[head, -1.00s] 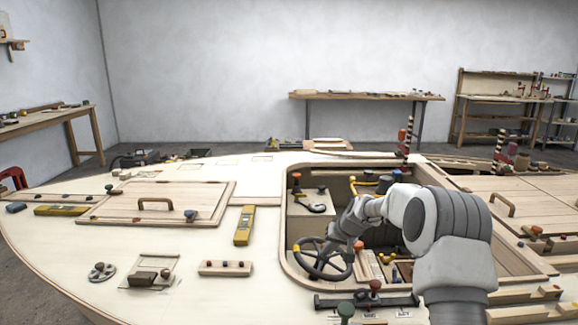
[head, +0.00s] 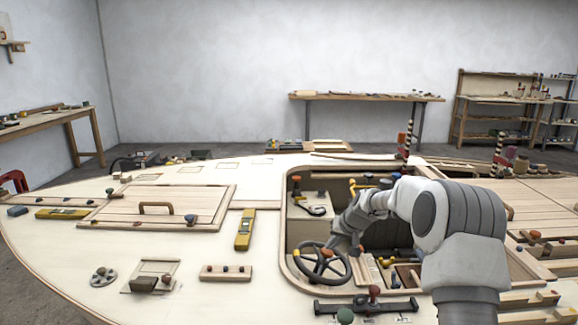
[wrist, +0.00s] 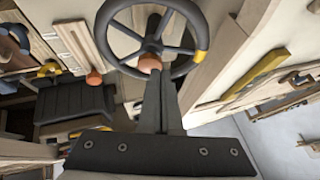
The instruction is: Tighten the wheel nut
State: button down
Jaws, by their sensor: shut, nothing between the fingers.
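The dark spoked wheel (head: 345,270) stands in the open cockpit, and in the wrist view its rim (wrist: 190,68) carries a yellow band. An orange nut (wrist: 150,63) sits at the wheel's hub, and it also shows in the head view (head: 326,254). My gripper (wrist: 163,72) is shut and empty. Its dark fingertips are at the hub, just beside the nut in the wrist view. I cannot tell whether they touch it. In the head view my gripper is small and partly hidden by my wrist.
The cockpit's wooden rim (head: 288,255) surrounds the wheel. A yellow level (head: 244,230) and a hatch with a handle (head: 156,208) are on the deck to the left.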

aim_at(326, 253)
jog(key=shift+d+r, duration=0.3)
jog(key=shift+r, duration=0.55)
jog(key=shift+r+p, duration=0.1)
jog(key=shift+p, duration=0.3)
notch_tip(326, 253, down, 7)
jog(key=d+p, duration=0.1)
jog(key=p, duration=0.1)
